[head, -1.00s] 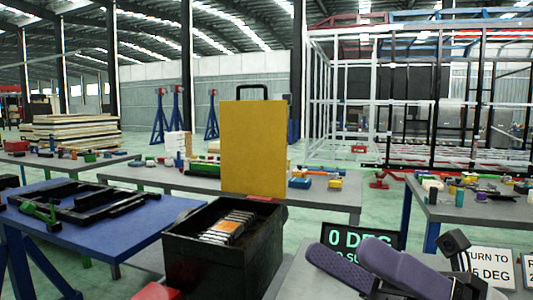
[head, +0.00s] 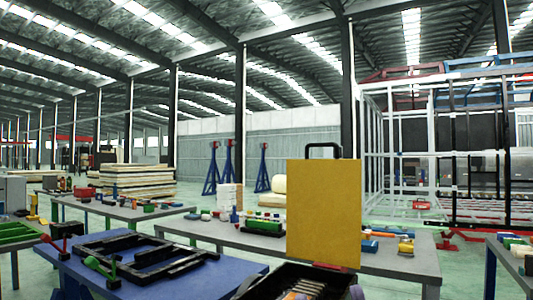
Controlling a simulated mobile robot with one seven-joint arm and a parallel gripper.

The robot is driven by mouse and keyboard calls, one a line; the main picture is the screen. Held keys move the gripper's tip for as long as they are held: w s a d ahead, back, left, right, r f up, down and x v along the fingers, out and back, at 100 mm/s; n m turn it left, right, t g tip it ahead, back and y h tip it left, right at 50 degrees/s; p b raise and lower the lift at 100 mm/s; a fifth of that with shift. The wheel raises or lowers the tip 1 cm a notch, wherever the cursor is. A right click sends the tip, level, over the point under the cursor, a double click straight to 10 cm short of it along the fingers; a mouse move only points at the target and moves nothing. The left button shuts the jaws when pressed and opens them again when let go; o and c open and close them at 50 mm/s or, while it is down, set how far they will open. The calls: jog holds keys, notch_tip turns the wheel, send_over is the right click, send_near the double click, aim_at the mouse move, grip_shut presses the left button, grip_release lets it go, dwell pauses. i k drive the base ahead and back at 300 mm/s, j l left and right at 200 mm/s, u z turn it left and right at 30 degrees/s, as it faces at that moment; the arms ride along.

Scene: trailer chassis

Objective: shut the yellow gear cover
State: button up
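The yellow gear cover (head: 323,212) stands upright in the head view, right of centre, with a black handle (head: 322,150) on its top edge. It is raised at the back of a black box (head: 262,284), which is open at the top. Only the upper part of the box shows at the bottom edge, with some of the gear stack inside it. My gripper is not in view.
A blue table (head: 150,276) with a black frame (head: 150,250) is at the lower left. A grey table (head: 405,259) with small parts runs behind the cover. Another grey table (head: 110,208) is at the left. Green floor shows between them.

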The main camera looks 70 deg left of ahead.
aim_at(324, 198)
jog(key=k+j+u, duration=0.1)
jog(key=u, duration=1.05)
